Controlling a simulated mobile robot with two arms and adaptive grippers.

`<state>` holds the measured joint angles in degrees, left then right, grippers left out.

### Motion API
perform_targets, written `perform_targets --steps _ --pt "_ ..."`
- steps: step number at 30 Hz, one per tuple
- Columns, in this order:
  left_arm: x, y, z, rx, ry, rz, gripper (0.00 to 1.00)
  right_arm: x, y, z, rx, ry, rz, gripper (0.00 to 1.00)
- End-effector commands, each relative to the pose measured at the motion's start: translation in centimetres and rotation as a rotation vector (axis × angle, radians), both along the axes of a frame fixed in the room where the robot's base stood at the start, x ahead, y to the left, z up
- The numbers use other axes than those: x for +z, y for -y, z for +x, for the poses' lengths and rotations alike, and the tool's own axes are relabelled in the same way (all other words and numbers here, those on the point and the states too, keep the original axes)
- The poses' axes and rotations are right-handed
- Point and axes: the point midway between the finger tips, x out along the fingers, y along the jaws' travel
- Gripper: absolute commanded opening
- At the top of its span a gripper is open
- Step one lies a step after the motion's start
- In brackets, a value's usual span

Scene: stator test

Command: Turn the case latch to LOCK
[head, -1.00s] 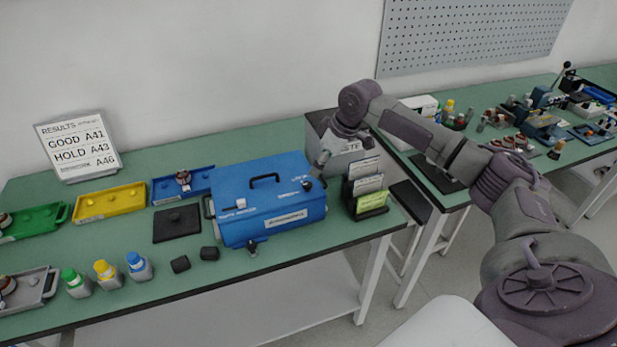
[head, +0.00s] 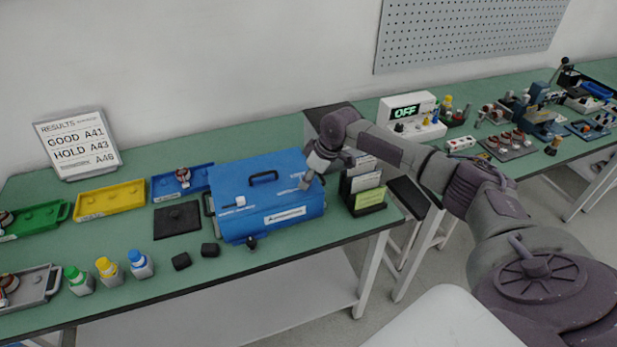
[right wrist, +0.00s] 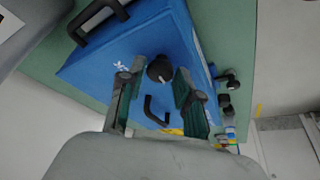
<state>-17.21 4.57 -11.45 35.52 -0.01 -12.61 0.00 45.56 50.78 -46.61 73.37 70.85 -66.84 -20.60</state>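The blue case (head: 245,180) stands on the green bench with its lid down and a black handle (head: 264,177) on top. A round black knob (right wrist: 160,68) with a pale mark sits near the lid's right end, beside small white lettering. In the head view my gripper hides this knob. My right gripper (head: 306,183) points down at it. In the right wrist view the fingers of the right gripper (right wrist: 160,72) are apart, one on each side of the knob, with gaps visible. The lettering is too small to read. My left gripper is out of view.
A card holder (head: 366,199) stands close to the case's right side. A grey bin (head: 318,122) is behind my right gripper. Two small black blocks (head: 181,261) and bottles with coloured caps (head: 140,264) are at the front left. Coloured trays (head: 110,202) lie farther left.

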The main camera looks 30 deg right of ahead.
Motion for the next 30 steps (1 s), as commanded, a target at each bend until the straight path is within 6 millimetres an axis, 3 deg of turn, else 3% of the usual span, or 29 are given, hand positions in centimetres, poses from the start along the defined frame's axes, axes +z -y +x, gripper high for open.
perform_targets --steps 1,5,17,30 --pt "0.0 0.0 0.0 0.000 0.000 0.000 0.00 0.0 0.0 0.0 0.000 0.000 0.000 0.21" --pt "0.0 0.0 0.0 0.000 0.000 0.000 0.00 0.0 0.0 0.0 0.000 0.000 0.000 0.00" --pt "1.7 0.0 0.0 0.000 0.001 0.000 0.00 0.4 -0.1 -0.1 -0.073 -0.001 0.001 0.00" --pt "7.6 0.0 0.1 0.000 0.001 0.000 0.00 0.7 -0.5 -0.1 -0.431 -0.001 0.002 0.00"
